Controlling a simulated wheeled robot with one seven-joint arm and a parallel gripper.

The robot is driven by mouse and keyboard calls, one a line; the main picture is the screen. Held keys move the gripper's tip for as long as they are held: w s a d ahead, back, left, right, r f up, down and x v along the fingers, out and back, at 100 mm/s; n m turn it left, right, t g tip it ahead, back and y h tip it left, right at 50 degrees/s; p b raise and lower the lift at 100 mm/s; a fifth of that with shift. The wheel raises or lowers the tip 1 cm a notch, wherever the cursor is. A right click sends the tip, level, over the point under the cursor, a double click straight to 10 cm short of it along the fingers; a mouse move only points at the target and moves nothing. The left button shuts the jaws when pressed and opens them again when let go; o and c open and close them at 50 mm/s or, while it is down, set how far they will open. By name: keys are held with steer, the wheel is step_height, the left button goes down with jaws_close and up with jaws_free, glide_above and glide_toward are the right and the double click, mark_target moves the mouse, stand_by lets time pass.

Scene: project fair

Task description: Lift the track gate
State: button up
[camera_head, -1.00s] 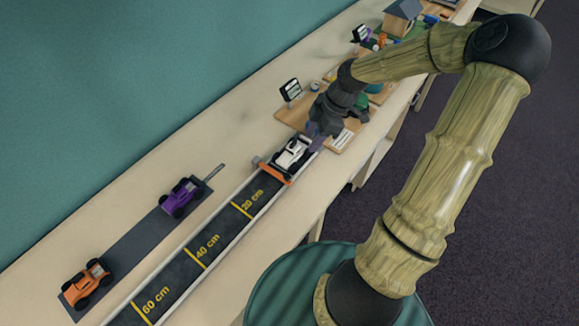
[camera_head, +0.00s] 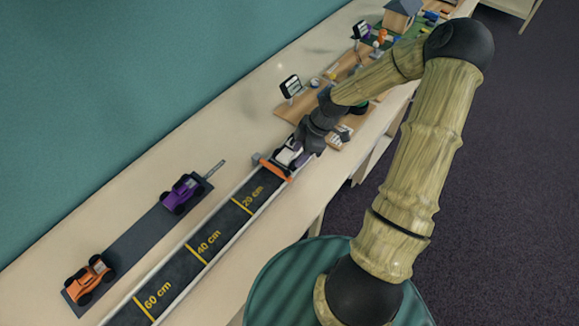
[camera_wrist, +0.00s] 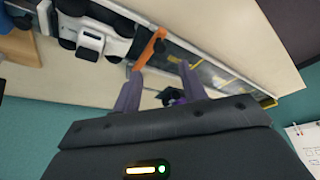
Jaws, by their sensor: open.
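The track gate (camera_head: 275,170) is an orange bar across the upper end of the dark track (camera_head: 222,226), with a small grey block at its left end. In the wrist view the orange gate (camera_wrist: 150,48) lies just ahead of my left fingertip, close to it; I cannot tell whether they touch. A white toy car (camera_head: 288,155) stands right behind the gate, partly hidden by my gripper (camera_head: 303,149). In the wrist view my gripper (camera_wrist: 160,68) is open, with nothing between its two purple-grey fingers.
A purple car (camera_head: 181,194) and an orange car (camera_head: 88,280) stand on a dark strip left of the track. Wooden display boards with small signs (camera_head: 290,86) lie beyond my gripper. The teal wall (camera_head: 120,70) borders the table (camera_head: 190,140).

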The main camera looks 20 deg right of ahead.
mark_target(287, 171)
steer(key=p+x, duration=0.1)
steer(key=x, duration=0.7)
steer(key=shift+f, duration=0.25)
jaws_close()
